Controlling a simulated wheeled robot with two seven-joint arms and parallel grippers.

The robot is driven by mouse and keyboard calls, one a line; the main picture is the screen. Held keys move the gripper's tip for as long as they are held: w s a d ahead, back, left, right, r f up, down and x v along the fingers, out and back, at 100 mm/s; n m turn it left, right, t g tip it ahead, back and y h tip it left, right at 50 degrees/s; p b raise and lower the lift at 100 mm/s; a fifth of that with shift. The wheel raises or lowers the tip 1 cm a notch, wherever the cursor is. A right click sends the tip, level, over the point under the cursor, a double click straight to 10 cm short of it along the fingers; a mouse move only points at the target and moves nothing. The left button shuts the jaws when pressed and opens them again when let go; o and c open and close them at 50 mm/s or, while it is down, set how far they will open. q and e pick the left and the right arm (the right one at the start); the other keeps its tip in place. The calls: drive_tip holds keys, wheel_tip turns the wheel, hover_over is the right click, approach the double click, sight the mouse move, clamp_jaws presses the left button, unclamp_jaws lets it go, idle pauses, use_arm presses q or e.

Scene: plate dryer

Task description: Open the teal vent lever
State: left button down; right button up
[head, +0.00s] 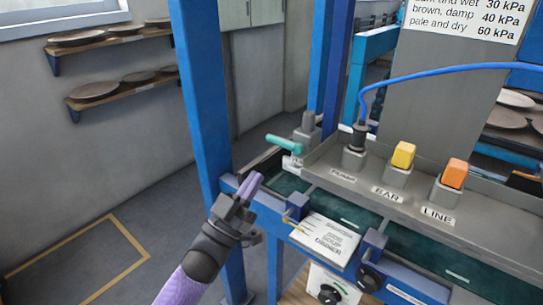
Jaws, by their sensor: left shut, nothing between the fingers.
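The teal vent lever (283,144) sticks out to the left from a grey post (306,128) at the back left of the grey tray. It looks roughly level. My left gripper (251,182), with purple fingers, is shut and empty. In the picture it is below and left of the lever, apart from it, over the left front corner of the blue frame. My right gripper is not in view.
A blue upright (202,90) stands just left of the lever. The grey tray (470,232) carries a pump fitting (354,155) with a blue hose, a yellow block (403,154) and an orange block (454,173). A white card (325,238) lies in front. Floor at left is clear.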

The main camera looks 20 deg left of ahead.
sight(284, 143)
use_arm(q)
drive_tip(key=x, duration=0.6)
drive_tip(key=shift+b, duration=0.4)
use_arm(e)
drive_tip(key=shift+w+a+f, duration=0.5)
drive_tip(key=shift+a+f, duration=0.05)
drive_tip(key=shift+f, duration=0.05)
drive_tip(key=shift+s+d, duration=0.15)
